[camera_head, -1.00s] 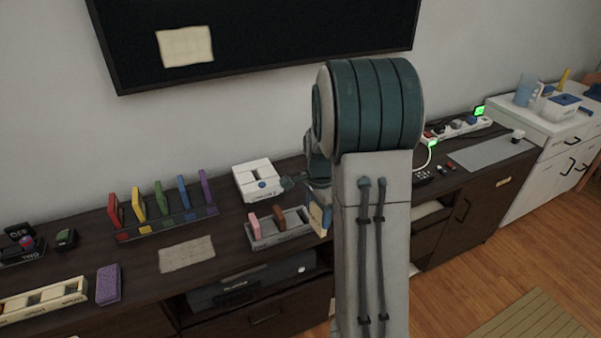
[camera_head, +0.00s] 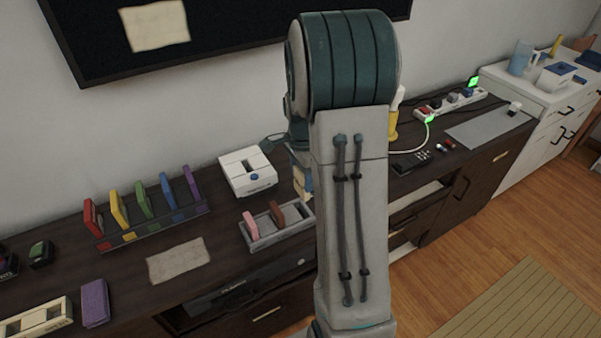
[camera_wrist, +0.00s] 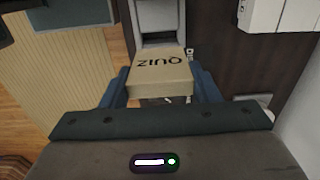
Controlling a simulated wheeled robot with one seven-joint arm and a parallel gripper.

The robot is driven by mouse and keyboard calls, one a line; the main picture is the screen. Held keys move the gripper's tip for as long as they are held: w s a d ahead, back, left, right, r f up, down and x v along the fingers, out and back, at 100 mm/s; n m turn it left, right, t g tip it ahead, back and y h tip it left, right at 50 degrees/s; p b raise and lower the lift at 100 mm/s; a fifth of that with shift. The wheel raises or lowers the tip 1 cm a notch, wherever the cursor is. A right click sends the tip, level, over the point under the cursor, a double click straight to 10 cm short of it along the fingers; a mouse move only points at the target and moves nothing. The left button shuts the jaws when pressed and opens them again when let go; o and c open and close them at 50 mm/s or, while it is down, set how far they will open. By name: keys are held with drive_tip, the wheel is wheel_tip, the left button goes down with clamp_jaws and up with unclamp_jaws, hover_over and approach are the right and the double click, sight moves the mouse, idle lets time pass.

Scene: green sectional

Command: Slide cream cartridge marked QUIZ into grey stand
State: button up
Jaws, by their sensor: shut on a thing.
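The cream cartridge (camera_wrist: 160,78) marked QUIZ is between the two blue fingers of my gripper (camera_wrist: 160,88) in the wrist view, which are shut on it. Its lettering appears upside down there. The grey stand (camera_wrist: 155,42) lies just beyond the cartridge. In the head view the grey stand (camera_head: 262,242) holds a pink cartridge (camera_head: 250,224) and a brown cartridge (camera_head: 277,213), with an empty space at its right. A cream part of the held cartridge (camera_head: 301,184) shows by the stand's right end. My arm hides most of my gripper; contact with the stand cannot be told.
A rack of coloured cartridges (camera_head: 150,228) and a paper sheet (camera_head: 178,261) lie left. A yellow-and-white bottle (camera_head: 392,120) and a power strip (camera_head: 450,104) are right of my arm.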

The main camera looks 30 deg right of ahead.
drive_tip(key=shift+f, duration=0.1)
drive_tip(key=shift+f+b, duration=2.05)
drive_tip(key=shift+f, duration=0.8)
drive_tip(key=shift+f+b, duration=1.5)
drive_tip(key=shift+f, duration=0.8)
drive_tip(key=o, duration=1)
drive_tip(key=shift+r, duration=0.1)
drive_tip(key=shift+o, duration=0.2)
drive_tip(key=shift+r, duration=0.1)
wheel_tip(320, 180, up, 14)
drive_tip(key=shift+f+p, duration=0.2)
drive_tip(key=shift+p, duration=0.35)
